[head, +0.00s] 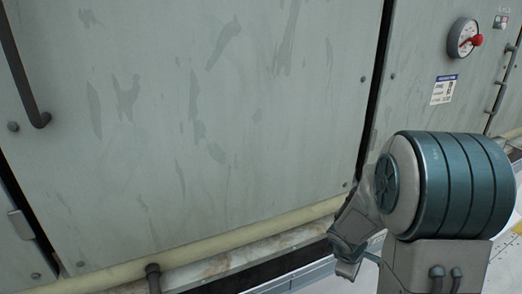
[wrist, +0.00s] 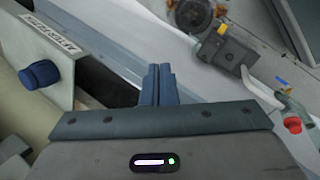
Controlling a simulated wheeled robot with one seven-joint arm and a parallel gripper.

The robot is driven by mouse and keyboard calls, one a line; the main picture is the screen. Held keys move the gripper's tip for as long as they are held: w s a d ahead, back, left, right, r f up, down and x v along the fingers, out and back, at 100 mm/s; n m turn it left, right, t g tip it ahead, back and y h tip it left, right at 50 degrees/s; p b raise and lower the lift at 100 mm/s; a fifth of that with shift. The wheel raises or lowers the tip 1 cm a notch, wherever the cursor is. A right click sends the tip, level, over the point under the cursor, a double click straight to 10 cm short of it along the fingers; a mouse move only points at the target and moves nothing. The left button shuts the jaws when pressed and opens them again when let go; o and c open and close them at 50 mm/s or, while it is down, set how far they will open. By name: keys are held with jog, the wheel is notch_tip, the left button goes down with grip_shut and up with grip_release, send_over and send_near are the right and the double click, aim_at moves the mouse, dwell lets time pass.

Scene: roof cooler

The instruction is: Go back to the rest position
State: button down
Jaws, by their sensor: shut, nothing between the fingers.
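My gripper (wrist: 159,84) shows in the wrist view at the middle, its two blue-grey fingers pressed together with nothing between them. In the head view my arm stands at the lower right, in front of the cooler's panels; the fingertips cannot be made out there. The large grey cooler panel (head: 190,110) fills most of the head view and is closed. My gripper touches nothing that I can see.
A dial with a red pointer (head: 465,38) and a label (head: 444,89) are on the panel at the right. A pale pipe (head: 215,243) runs along the cooler's foot. In the wrist view a blue knob (wrist: 39,74) is at left and a red-capped valve (wrist: 292,124) at right.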

jog(key=s+a+r+m+y+p, duration=0.1)
jog(key=s+a+r+m+p, duration=0.2)
jog(key=r, duration=0.6)
jog(key=s+a+r+m+y+p, duration=0.1)
jog(key=s+a+r+m+p, duration=0.3)
jog(key=s+r, duration=0.4)
jog(key=s+a+r+m+y+p, duration=0.2)
jog(key=s+a+r+m+p, duration=0.1)
jog(key=r, duration=0.8)
jog(key=shift+s+a+r+m+p, duration=0.25)
jog(key=shift+s+m+p, duration=0.25)
jog(key=shift+s+p, duration=0.65)
jog(key=shift+s, duration=0.15)
